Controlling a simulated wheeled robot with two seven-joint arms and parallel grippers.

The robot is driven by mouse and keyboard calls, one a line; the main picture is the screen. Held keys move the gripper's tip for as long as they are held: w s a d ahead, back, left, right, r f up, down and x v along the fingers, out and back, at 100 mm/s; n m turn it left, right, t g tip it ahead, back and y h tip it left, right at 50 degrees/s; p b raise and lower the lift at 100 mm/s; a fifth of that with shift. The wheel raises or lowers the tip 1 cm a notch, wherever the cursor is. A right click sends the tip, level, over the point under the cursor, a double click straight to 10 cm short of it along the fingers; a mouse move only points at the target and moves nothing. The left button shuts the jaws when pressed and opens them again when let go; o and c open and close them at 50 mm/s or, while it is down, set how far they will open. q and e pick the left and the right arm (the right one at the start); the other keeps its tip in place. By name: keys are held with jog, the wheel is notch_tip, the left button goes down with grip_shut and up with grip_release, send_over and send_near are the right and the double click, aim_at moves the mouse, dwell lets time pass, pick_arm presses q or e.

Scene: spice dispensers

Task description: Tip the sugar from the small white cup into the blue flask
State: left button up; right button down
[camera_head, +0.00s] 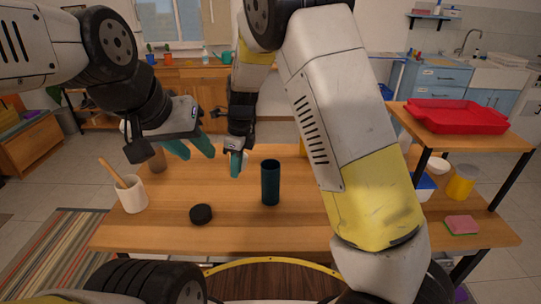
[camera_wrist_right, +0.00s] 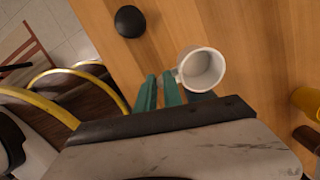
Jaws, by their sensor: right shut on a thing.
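The blue flask (camera_head: 270,183) is a dark blue-green open cylinder, upright near the middle of the table. My right gripper (camera_head: 236,165) is behind it and to its left in the head view. In the right wrist view its green fingers (camera_wrist_right: 160,88) are shut on the handle side of a small white cup (camera_wrist_right: 203,68). The cup's opening faces the camera; its inside looks pale, and I cannot make out sugar. In the head view the cup is mostly hidden by the gripper. My left gripper (camera_head: 190,149) is open and empty above the table's back left.
A black lid (camera_head: 201,214) lies left of the flask. A white mug (camera_head: 133,193) with a wooden spoon stands at the table's left, near a brown jar (camera_head: 157,161). A yellow container (camera_head: 461,182) and a pink sponge (camera_head: 462,225) are at the right, by a raised shelf with a red tray (camera_head: 456,116).

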jog(key=d+r+y, duration=0.2)
jog(key=d+y, duration=0.4)
jog(key=y, duration=0.2)
jog(key=shift+d+r, duration=0.15)
jog(key=shift+r, duration=0.2)
dwell(0.4)
jog(key=shift+d+f+y, duration=0.15)
jog(key=shift+f+y, duration=0.15)
jog(key=shift+y, duration=0.5)
jog(key=shift+d+r+y+p, duration=0.15)
jog(key=shift+y+p, duration=0.15)
jog(key=shift+y, duration=0.45)
jog(key=shift+d+r+y+p, duration=0.15)
jog(key=shift+y+p, duration=0.1)
jog(key=shift+y, duration=0.5)
dwell(0.5)
jog(key=shift+d+y+p, duration=0.4)
jog(key=shift+d+y, duration=0.25)
jog(key=shift+y, duration=0.25)
jog(key=shift+d+y, duration=0.2)
jog(key=shift+y, duration=0.6)
dwell(0.5)
jog(key=shift+s+d+r+n+y, duration=0.1)
jog(key=shift+d+r+n+y, duration=0.05)
jog(key=shift+r+y, duration=0.4)
jog(key=shift+d+r+n+y, duration=0.1)
jog(key=shift+r+n+y, duration=0.05)
jog(key=shift+r+y, duration=0.35)
dwell(0.4)
